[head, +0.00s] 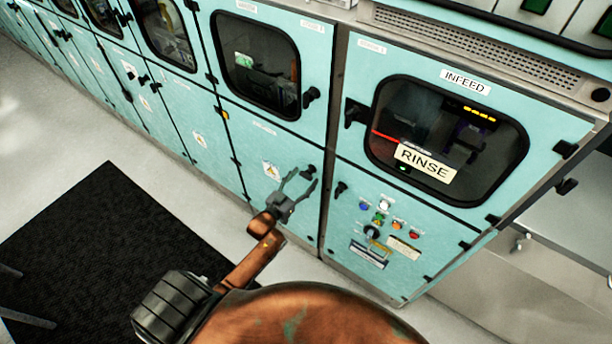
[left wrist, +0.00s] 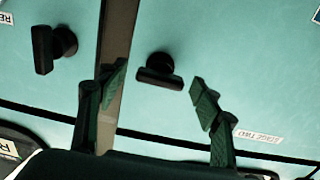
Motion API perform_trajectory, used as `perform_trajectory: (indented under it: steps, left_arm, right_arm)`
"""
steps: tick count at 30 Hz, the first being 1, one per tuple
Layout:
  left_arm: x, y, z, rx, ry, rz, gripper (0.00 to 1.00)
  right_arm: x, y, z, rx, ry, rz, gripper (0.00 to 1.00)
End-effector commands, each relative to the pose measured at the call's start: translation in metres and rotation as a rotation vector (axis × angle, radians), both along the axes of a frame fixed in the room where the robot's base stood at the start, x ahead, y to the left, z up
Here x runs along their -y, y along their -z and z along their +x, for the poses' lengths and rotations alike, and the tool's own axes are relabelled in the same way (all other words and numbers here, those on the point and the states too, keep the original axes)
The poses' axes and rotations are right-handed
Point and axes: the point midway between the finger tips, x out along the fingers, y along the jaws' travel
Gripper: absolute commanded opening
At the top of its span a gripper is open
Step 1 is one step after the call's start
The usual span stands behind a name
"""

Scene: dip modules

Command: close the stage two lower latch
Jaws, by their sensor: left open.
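The stage two lower latch (head: 309,171) is a small black knob-and-bar handle on the lower teal door, near its right edge. In the left wrist view the latch (left wrist: 158,70) sits ahead of and between my finger tips, with its bar roughly crosswise to the metal post. A label reading "STAGE TWO" (left wrist: 259,136) shows upside down there. My left gripper (head: 299,181) is open and empty, its fingers reaching toward the latch; the left wrist view shows the fingers (left wrist: 157,82) spread. I cannot tell whether they touch it. My right gripper is not in view.
A similar latch (head: 341,188) sits across the post (head: 328,190), on the panel with coloured buttons (head: 383,218). Above that panel is the "RINSE" window (head: 425,163). A black mat (head: 95,240) lies on the pale floor at left.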

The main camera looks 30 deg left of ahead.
Motion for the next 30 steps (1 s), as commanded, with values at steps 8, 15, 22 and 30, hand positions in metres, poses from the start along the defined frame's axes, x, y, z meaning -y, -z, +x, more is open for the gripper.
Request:
perform_trajectory:
  steps: [8,15,22,30]
  left_arm:
    - [0.002,0.001,0.018,-0.002,0.000,0.001,0.59]
    - [0.002,0.001,0.018,-0.002,0.000,0.000,0.57]
    - [0.002,0.001,0.017,-0.002,0.000,0.000,0.41]
    - [0.002,0.001,0.017,-0.002,0.000,0.000,0.23]
  right_arm:
    - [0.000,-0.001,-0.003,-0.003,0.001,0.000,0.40]
    - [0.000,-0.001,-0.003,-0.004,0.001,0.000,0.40]
    - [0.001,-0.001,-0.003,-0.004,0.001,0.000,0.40]
    - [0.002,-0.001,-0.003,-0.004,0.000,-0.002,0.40]
